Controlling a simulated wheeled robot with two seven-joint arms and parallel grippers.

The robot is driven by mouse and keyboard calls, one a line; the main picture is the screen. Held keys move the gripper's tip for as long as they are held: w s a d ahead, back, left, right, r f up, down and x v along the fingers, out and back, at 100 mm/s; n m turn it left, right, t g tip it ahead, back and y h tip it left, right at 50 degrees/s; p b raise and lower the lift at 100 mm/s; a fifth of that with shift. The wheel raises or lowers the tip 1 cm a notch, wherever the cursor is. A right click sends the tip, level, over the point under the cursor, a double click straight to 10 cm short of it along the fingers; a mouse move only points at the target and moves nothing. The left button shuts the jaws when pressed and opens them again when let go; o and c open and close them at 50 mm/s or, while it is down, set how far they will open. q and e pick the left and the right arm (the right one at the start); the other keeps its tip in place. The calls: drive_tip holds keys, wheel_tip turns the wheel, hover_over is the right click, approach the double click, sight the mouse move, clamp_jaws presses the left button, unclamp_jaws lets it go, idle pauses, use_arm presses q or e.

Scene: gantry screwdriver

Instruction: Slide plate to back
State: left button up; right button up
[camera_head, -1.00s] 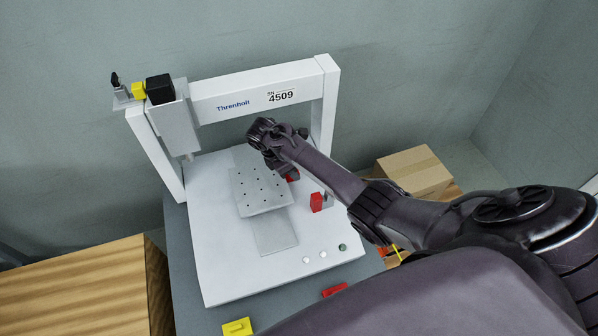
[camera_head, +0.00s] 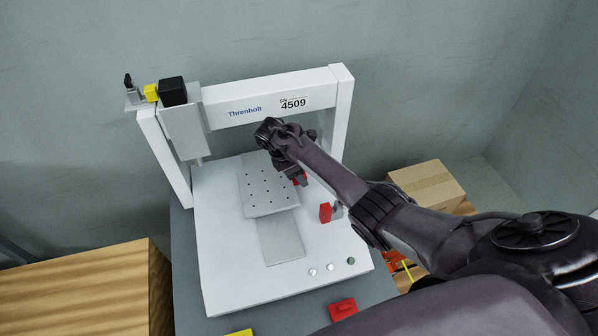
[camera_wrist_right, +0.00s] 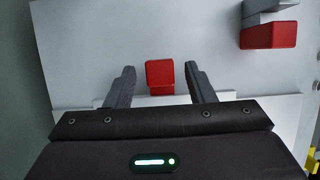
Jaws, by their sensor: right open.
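The grey drilled plate (camera_head: 268,190) lies on a flat rail (camera_head: 281,242) on the white machine base, with rail showing in front of it and a little behind. A small red block (camera_head: 301,180) sits at the plate's right edge, partly hidden by my right gripper (camera_head: 298,174). In the right wrist view the red block (camera_wrist_right: 160,75) lies between the two spread fingers of the right gripper (camera_wrist_right: 161,82), with gaps on both sides. My left gripper is in no view.
The gantry frame (camera_head: 265,97) spans the back of the base, with the screwdriver head (camera_head: 185,130) at left. A second red block (camera_head: 325,212) stands front right of the plate. Buttons (camera_head: 331,267) line the front. A red part (camera_head: 342,309) lies near the front edge.

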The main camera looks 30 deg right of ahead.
drive_tip(key=shift+a+r, duration=0.15)
drive_tip(key=shift+r, duration=0.2)
drive_tip(key=p+v, duration=0.1)
drive_tip(key=v, duration=0.5)
drive_tip(key=shift+w+a+r, duration=0.1)
drive_tip(key=shift+a+r, duration=0.05)
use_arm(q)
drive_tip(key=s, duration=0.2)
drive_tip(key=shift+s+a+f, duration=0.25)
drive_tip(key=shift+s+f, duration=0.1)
use_arm(e)
drive_tip(key=shift+a+r, duration=0.15)
drive_tip(key=shift+r, duration=0.15)
